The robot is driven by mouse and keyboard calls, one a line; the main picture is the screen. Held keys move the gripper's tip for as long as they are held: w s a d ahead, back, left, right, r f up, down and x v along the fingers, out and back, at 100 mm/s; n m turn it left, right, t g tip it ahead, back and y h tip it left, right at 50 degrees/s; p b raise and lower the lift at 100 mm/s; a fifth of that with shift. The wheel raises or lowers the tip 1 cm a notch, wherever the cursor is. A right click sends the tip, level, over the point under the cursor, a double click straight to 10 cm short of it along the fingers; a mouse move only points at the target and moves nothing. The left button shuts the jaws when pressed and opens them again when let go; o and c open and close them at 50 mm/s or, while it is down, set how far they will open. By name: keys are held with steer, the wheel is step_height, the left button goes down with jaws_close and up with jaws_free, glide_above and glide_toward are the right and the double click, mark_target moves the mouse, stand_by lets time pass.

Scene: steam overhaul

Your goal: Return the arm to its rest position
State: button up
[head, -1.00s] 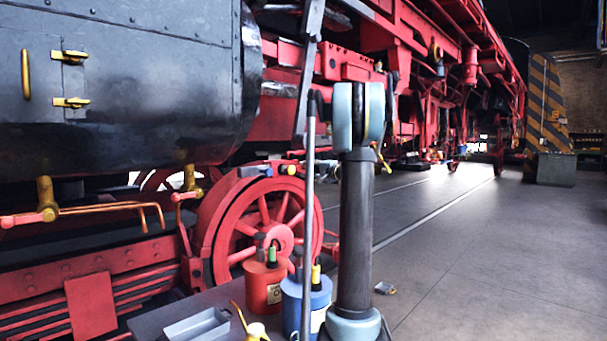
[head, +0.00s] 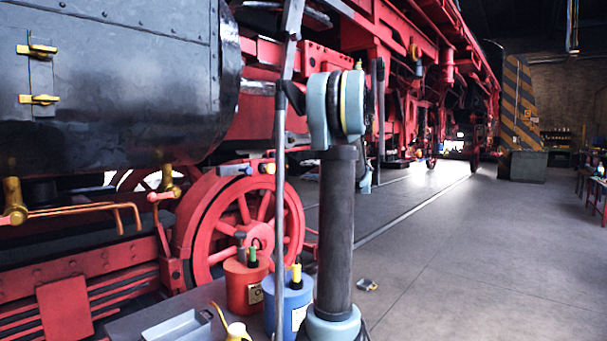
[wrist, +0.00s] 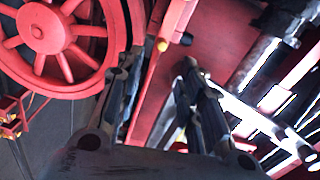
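My arm (head: 338,220) stands upright in the middle of the head view, a dark link with blue-grey joints. Another blue-grey part of it shows behind the link, to the right. My gripper (wrist: 158,66) shows in the wrist view with two dark fingers apart and nothing seen between them. It faces the locomotive's red wheel (wrist: 45,30) and red frame parts; I cannot tell how near they are. My gripper is not clearly visible in the head view.
The locomotive (head: 110,80) fills the left and back. A red canister (head: 246,284), a blue canister (head: 290,305), a grey tray (head: 178,328) and a yellow oil can (head: 237,330) stand at the front. A small object (head: 366,285) lies on the floor. The floor at right is open.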

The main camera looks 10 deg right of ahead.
steer(key=shift+s, duration=0.1)
steer(key=s+a+f+n+g+h, duration=0.2)
steer(key=s+a+f+n+g, duration=0.15)
steer(key=s+a+f, duration=0.65)
steer(key=s+a+f+n+g+h, duration=0.1)
steer(key=s+a+f+n+g, duration=0.1)
steer(key=s+a+f+g, duration=0.8)
steer(key=s+d+f+n+h, duration=0.1)
steer(key=s+d+f+h, duration=0.1)
steer(key=s+f, duration=0.3)
steer(key=s+d+f+n+h, duration=0.1)
steer(key=s+d+f+h, duration=0.2)
steer(key=s, duration=1)
steer(key=s+d+f+n+t+h, duration=0.1)
steer(key=s+d+f+n+h, duration=0.1)
steer(key=s+f, duration=0.5)
steer(key=shift+s+d+h, duration=0.3)
steer(key=shift+s+d, duration=0.2)
steer(key=shift+s, duration=0.75)
